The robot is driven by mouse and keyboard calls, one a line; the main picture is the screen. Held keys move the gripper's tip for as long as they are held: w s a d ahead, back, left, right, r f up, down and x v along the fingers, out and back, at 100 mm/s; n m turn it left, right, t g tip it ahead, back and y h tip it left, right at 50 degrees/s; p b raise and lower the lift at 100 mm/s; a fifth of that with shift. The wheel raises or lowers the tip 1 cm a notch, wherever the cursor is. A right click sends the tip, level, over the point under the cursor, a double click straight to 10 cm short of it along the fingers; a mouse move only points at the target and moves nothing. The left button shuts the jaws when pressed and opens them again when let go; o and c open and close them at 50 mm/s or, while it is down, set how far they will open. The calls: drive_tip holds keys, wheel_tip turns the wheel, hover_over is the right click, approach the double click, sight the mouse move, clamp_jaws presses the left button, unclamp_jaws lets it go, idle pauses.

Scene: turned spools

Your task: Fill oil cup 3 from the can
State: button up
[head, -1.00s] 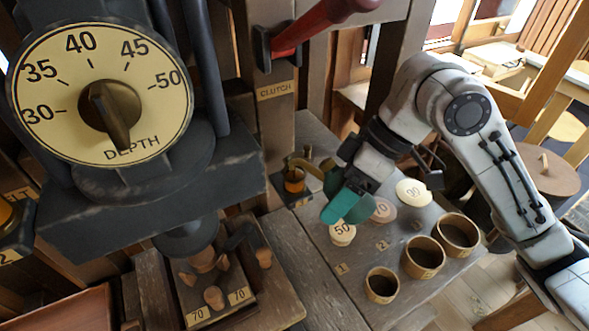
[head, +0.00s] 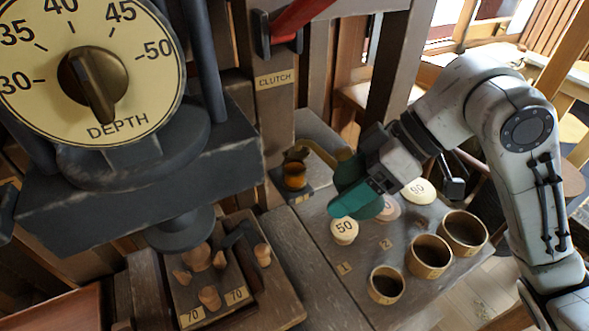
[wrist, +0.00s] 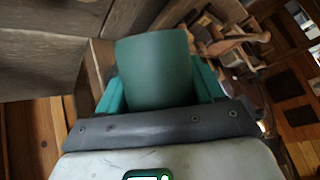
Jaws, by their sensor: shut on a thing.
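My gripper (head: 362,196) has teal fingers. It is shut on a dark green can, whose round body (wrist: 155,70) fills the gap between the fingers in the wrist view. In the head view the can (head: 346,170) shows partly behind the fingers, and a thin olive spout (head: 320,153) seems to reach from it towards an oil cup. That oil cup (head: 294,178) holds amber oil and stands on a dark block left of my gripper. Its number plate is too small to read. I cannot tell whether the spout tip is over the cup or whether oil is running.
A red clutch lever (head: 300,18) is above. A depth dial (head: 95,75) is at left. Round discs, one marked 50 (head: 344,230), lie below my gripper beside several wooden cups (head: 430,256). A tray with turned pieces (head: 225,270) is at lower left.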

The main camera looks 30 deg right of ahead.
drive_tip(key=shift+s+d+r+n+t+y+b, duration=0.15)
drive_tip(key=shift+s+r+n+t+y+b, duration=0.15)
drive_tip(key=shift+t+y+b, duration=0.5)
drive_tip(key=shift+s+r, duration=0.1)
drive_tip(key=shift+r, duration=0.2)
drive_tip(key=shift+d+p, duration=0.1)
drive_tip(key=shift+p, duration=0.55)
drive_tip(key=shift+d+t+p, duration=0.1)
drive_tip(key=shift+t+p, duration=0.2)
drive_tip(key=shift+p, duration=0.6)
drive_tip(key=shift+s+r+t+p, duration=0.15)
drive_tip(key=shift+r+t+p, duration=0.15)
drive_tip(key=shift+p, duration=1.05)
drive_tip(key=shift+s+y+p, duration=0.1)
drive_tip(key=shift+y+p, duration=0.2)
drive_tip(key=shift+p, duration=0.15)
drive_tip(key=shift+s+r+n+t+p, duration=0.15)
drive_tip(key=shift+n+t+p, duration=0.15)
drive_tip(key=shift+t+p, duration=0.15)
drive_tip(key=shift+s+r+t+y, duration=0.15)
drive_tip(key=shift+t+y, duration=0.25)
drive_tip(key=shift+t, duration=0.05)
drive_tip(key=shift+d, duration=0.1)
